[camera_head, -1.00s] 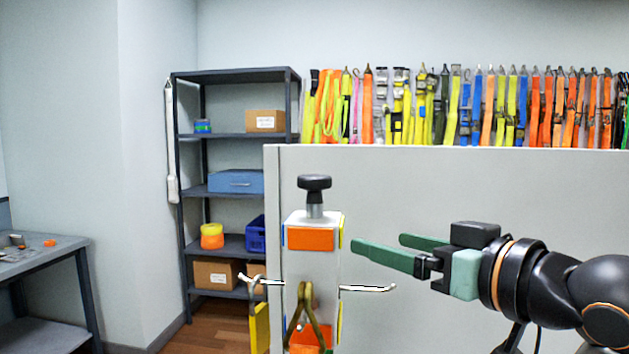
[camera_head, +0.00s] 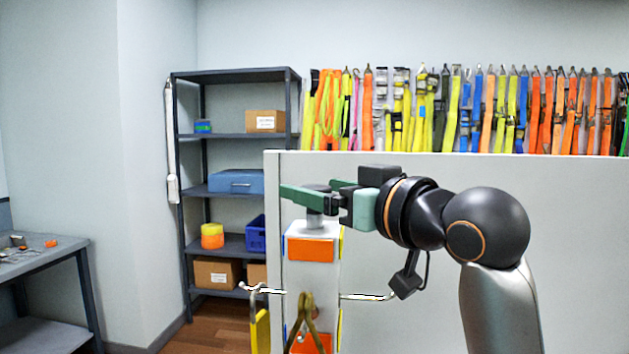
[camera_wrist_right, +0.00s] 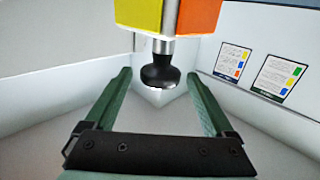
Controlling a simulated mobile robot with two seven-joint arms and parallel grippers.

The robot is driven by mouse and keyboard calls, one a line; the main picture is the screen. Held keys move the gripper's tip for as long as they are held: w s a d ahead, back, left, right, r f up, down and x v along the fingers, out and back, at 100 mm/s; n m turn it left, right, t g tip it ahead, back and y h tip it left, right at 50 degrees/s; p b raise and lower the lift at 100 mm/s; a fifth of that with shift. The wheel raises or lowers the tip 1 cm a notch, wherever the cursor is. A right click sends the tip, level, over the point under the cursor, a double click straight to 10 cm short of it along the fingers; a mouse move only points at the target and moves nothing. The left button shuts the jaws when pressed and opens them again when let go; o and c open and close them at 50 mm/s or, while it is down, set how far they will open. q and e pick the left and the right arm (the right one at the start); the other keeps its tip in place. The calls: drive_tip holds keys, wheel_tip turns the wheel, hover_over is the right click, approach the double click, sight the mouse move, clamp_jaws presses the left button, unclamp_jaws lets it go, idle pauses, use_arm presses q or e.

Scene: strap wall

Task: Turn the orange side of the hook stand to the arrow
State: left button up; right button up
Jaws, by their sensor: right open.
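The hook stand (camera_head: 327,229) is a white post with metal hooks at its sides and an olive strap (camera_head: 306,312) hanging in front. Its orange panel (camera_head: 311,249) faces me in the head view, with a sliver of yellow at its right edge. My right gripper (camera_head: 306,188) is at the height of the black top knob and partly hides it. In the right wrist view the knob (camera_wrist_right: 160,70) shows between the green fingers of the right gripper (camera_wrist_right: 159,74), which are open and apart from it. I see no arrow. My left gripper is out of view.
A pale partition (camera_head: 420,240) stands close behind the stand, with colored straps (camera_head: 480,105) hanging beyond it. A grey shelf (camera_head: 236,70) with boxes stands at the back left. A grey table (camera_head: 40,265) is at the far left. Two printed cards (camera_wrist_right: 233,60) show in the right wrist view.

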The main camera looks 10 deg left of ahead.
drive_tip(key=shift+x, duration=0.8)
drive_tip(key=shift+c, duration=0.3)
clamp_jaws()
